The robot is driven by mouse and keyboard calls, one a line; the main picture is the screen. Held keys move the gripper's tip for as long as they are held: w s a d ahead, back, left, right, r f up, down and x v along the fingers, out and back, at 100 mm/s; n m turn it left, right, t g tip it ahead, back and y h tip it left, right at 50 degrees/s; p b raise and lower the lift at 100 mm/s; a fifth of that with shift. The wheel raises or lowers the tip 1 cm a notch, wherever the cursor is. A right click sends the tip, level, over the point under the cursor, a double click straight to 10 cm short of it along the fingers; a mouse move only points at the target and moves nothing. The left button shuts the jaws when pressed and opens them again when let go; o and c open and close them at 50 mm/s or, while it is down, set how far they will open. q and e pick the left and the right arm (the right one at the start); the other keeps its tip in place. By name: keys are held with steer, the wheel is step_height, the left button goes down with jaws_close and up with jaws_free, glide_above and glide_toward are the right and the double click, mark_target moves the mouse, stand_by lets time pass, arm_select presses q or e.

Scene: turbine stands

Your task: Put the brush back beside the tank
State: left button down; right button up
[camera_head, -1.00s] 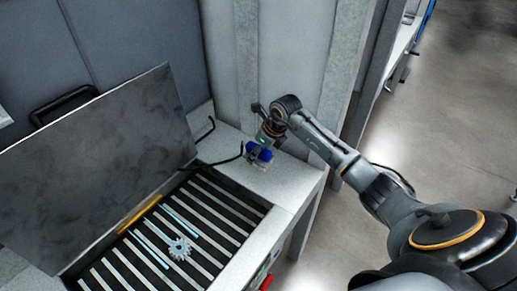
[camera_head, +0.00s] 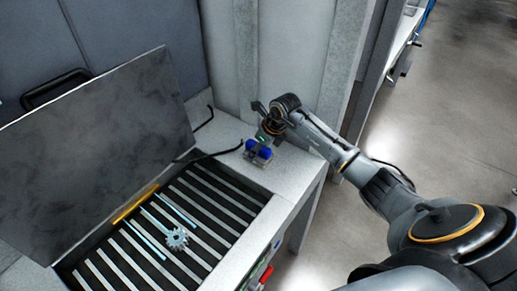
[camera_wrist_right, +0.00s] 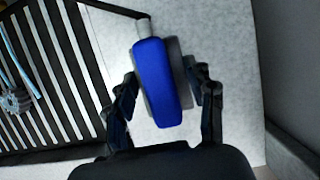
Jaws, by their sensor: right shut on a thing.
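The brush (camera_head: 252,145) has a blue body and is at the pale ledge (camera_head: 290,178) to the right of the tank (camera_head: 225,245). In the right wrist view the brush (camera_wrist_right: 155,80) shows as a long blue body with a grey neck at its far end. My right gripper (camera_head: 258,157) is shut on the brush, with a finger on each side in the wrist view (camera_wrist_right: 165,100). Whether the brush touches the ledge is unclear. The tank has a slatted grate and a raised grey lid (camera_head: 100,150). My left gripper is not in view.
A pale gear (camera_head: 176,238) and thin light-blue rods (camera_head: 145,244) lie on the grate. A grey wall and post (camera_head: 340,75) stand close behind the ledge. The ledge's front is clear.

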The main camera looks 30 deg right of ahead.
steer(key=shift+f, duration=0.15)
steer(key=o, duration=1.3)
steer(key=shift+o, duration=0.2)
steer(key=shift+p+v, duration=0.8)
steer(key=shift+v, duration=0.2)
steer(key=shift+p+v, duration=1.75)
steer(key=shift+v, duration=0.75)
